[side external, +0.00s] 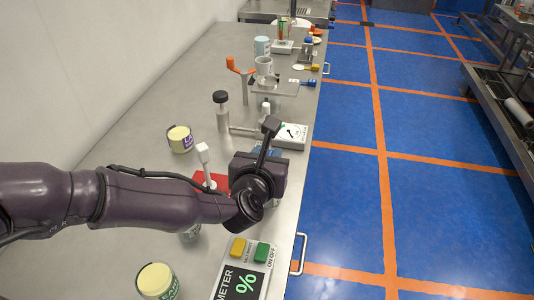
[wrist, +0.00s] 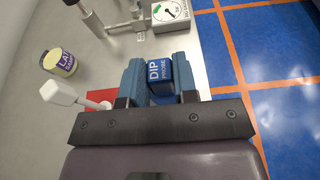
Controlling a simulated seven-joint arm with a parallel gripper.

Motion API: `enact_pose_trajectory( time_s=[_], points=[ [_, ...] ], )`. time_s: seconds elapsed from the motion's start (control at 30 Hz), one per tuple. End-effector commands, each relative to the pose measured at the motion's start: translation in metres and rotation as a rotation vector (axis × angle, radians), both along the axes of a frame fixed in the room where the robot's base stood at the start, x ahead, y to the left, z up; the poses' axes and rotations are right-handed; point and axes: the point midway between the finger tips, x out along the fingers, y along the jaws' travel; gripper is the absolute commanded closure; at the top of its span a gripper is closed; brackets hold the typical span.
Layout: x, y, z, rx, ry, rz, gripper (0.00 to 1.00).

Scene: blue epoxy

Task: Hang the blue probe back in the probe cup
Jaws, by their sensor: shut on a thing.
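The blue probe (wrist: 158,72), a block lettered "DIP PROBE", sits between the two blue fingers of my gripper (wrist: 158,80) in the wrist view. My gripper is shut on it. In the side view my gripper (side external: 262,178) is over the front part of the bench near its right edge, and its body hides the probe. The probe's lower end is hidden in both views. I cannot make out the probe cup for certain; a small clear-walled vessel (side external: 190,233) is partly hidden under my arm in the side view.
A white paddle (wrist: 60,92) rises left of my gripper by a red patch (wrist: 100,98). A cream-topped jar (side external: 180,138) and a dial box (side external: 291,136) stand farther back. A meter with yellow and green buttons (side external: 243,270) and another jar (side external: 157,280) are at the front.

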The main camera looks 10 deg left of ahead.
Motion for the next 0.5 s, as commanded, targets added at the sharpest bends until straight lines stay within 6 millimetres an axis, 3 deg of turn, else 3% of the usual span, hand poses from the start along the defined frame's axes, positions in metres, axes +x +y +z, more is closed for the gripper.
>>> enact_pose_trajectory(
  time_s=[0.27, 0.3, 0.4, 0.5],
  points=[
    [-0.0001, -0.0002, -0.0060, 0.000, -0.001, -0.001, 0.96],
    [0.0000, -0.0003, -0.0059, -0.001, -0.001, -0.001, 0.68],
    [-0.0001, -0.0003, -0.0057, -0.001, -0.001, -0.001, 0.45],
    [-0.0001, -0.0002, -0.0058, -0.001, -0.001, -0.001, 0.43]
  ],
)
